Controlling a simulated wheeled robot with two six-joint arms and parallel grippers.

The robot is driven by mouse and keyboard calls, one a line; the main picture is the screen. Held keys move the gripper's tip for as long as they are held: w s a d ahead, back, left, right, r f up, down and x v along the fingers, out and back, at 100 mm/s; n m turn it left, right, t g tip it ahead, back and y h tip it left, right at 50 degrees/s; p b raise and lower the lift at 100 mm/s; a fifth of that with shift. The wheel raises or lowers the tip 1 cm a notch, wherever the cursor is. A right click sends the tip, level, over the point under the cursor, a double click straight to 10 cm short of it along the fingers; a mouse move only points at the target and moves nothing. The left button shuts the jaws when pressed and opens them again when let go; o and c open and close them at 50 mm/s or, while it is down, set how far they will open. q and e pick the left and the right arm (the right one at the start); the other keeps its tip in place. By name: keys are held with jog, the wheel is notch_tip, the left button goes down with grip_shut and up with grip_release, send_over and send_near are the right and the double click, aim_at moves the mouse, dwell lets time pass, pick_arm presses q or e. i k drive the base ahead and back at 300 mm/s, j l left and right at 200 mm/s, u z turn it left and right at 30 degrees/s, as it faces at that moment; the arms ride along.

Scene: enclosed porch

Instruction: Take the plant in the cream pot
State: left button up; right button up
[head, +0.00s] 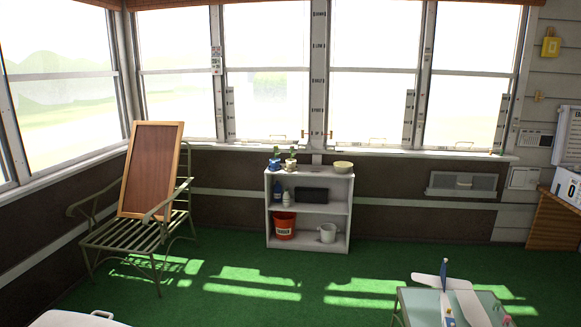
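A small plant in a cream pot (291,164) stands on the top of the white shelf unit (309,173) by the far wall. Just to its left is another small plant in a blue pot (274,164). Both are small and far off, so details of the leaves are hard to make out. Neither of my grippers shows in the head view.
A pale yellow bowl (343,167) sits at the shelf top's right. Lower shelves hold bottles, a dark box, a red bucket (285,225) and a pale pail. A metal bench (130,236) with a framed board stands left. A table with a model plane is front right. Green floor between is clear.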

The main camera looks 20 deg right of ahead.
aim_at(290, 162)
jog(key=i+l+z, duration=0.25)
jog(key=i+z, duration=0.2)
jog(key=i, duration=0.25)
jog(key=i+z, duration=0.2)
jog(key=i, duration=3.2)
